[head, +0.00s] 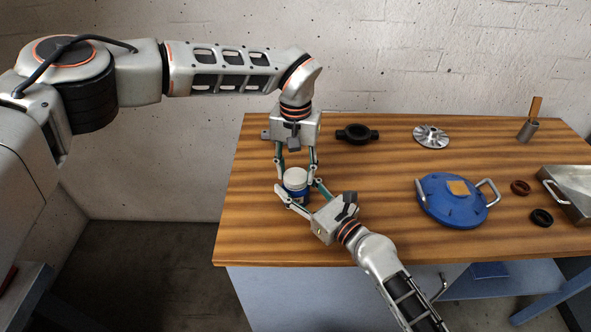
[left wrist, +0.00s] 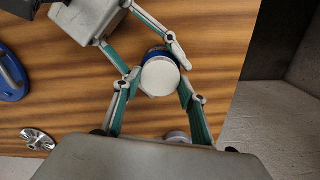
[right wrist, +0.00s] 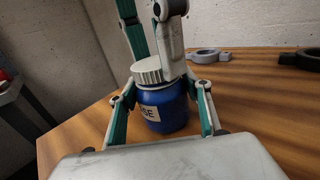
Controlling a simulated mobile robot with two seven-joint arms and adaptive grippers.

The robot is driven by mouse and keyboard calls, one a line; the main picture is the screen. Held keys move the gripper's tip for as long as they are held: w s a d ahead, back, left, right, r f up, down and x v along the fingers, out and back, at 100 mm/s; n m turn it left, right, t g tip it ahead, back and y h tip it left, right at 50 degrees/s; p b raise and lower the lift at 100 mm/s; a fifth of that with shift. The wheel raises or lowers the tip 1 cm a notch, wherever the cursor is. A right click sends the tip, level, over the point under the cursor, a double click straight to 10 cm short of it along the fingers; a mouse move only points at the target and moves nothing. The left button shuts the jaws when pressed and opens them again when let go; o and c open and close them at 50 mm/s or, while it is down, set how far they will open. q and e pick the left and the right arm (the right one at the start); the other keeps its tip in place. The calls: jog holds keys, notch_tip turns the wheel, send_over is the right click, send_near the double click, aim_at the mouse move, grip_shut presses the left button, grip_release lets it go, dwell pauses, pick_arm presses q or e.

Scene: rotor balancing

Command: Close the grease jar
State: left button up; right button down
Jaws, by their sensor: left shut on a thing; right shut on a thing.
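The grease jar (right wrist: 163,111) is a blue jar with a pale label, upright on the wooden table near its left end. A white ribbed lid (right wrist: 150,70) sits on top of the jar; whether it is fully seated I cannot tell. The lid also shows from above in the left wrist view (left wrist: 160,77). My left gripper (head: 298,178) comes from above and is shut on the lid. My right gripper (head: 298,197) comes from the front right and is shut on the jar body, low near the table. The fingers hide parts of the jar's sides.
A blue cover (head: 452,207), two small rings (head: 541,217) and a metal tray (head: 567,206) are at the right.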

pick_arm(q)
jog(key=shift+m, duration=0.8)
jog(key=o, duration=0.7)
jog(key=shift+r, duration=0.1)
jog(key=shift+r, duration=2.15)
jog(key=shift+c, duration=0.4)
